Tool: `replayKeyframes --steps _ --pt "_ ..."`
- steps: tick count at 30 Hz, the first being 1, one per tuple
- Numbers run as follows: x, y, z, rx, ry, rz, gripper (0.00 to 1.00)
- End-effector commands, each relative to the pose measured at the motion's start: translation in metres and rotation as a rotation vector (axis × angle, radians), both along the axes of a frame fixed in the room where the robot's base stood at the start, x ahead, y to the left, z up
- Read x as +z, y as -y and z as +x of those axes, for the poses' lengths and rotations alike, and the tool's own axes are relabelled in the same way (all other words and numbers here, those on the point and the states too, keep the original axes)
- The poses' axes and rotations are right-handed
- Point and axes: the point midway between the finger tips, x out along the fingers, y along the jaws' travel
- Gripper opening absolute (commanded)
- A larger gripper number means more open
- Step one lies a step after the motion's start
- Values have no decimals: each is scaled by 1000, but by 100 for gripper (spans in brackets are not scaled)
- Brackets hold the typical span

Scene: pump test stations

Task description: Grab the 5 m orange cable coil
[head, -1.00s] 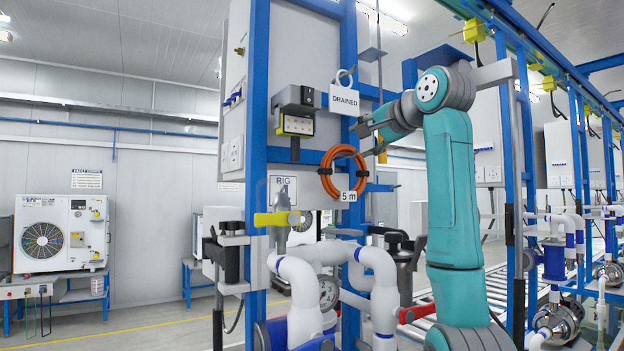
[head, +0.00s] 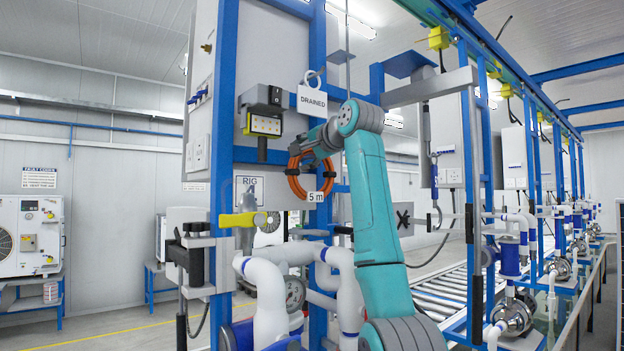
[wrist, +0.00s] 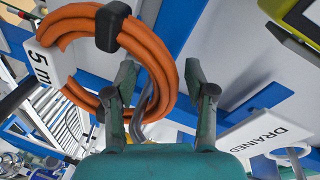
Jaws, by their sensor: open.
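The orange cable coil (head: 295,176) hangs on the blue frame of the test station, with a white "5 m" tag (head: 316,197) at its lower right. It fills the upper left of the wrist view (wrist: 153,50), with a black strap (wrist: 112,25) around its bundle and the tag at left. My gripper (head: 306,147) is at the coil's upper part in the head view. In the wrist view my gripper (wrist: 160,85) is open, and its two fingers lie on either side of the coil's near right section. I cannot tell whether they touch it.
A white "DRAINED" tag (head: 312,101) hangs just above my gripper and shows close by at right in the wrist view (wrist: 255,137). A yellow-and-black lamp (head: 264,124) sits left of the coil. White pipes (head: 270,275) and a yellow-handled valve (head: 243,219) stand below.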

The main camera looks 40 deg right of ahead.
Motion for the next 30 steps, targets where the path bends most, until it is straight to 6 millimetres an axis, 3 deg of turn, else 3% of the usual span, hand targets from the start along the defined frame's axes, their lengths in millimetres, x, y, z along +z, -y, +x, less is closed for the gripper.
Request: replayKeyframes --steps 8,15,30 --pt "0 0 3 -1 1 0 55" --pt "0 0 3 -1 1 0 0" --pt "4 -2 3 0 3 -1 0"
